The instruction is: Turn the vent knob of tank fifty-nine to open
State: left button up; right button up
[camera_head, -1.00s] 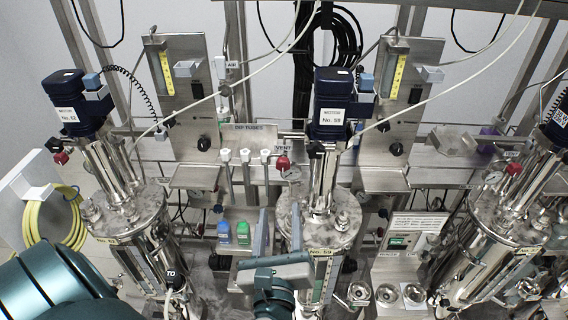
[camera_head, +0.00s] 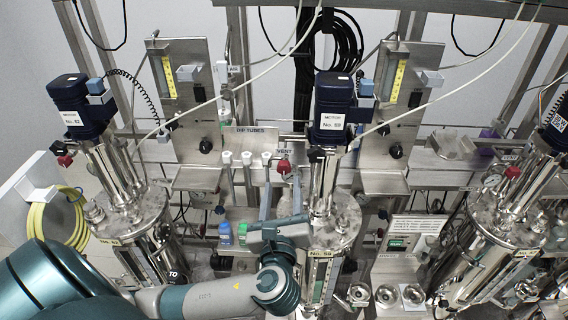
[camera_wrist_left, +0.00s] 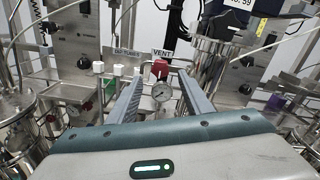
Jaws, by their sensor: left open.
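The red vent knob (camera_head: 284,167) of tank fifty-nine sits under the VENT label, left of the steel tank (camera_head: 343,222) marked No. 59. In the left wrist view the red knob (camera_wrist_left: 160,69) shows between and beyond the fingertips, above a round gauge (camera_wrist_left: 162,91). My left gripper (camera_head: 280,188) is open and empty, its two fingers pointing up toward the knob, just short of it. In the left wrist view the gripper (camera_wrist_left: 159,80) straddles the gauge and knob in the picture. No contact with the knob shows. The knob's setting is too small to read. My right gripper is out of view.
White-topped dip tubes (camera_head: 246,158) stand close left of the knob. The blue motor (camera_head: 332,100) of tank fifty-nine rises at right. Blue and green bottles (camera_head: 225,232) stand on a shelf left of my gripper. Tank sixty-two (camera_head: 128,220) is at left, with another tank at right.

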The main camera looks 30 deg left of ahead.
aim_at(284, 170)
pick_arm(q)
jog(key=p+x, duration=0.2)
jog(key=x, duration=0.5)
jog(key=shift+r, duration=0.1)
jog(key=shift+w+a, duration=0.35)
jog(key=shift+w, duration=0.25)
jog(key=c, duration=0.9)
jog(key=shift+c, duration=0.9)
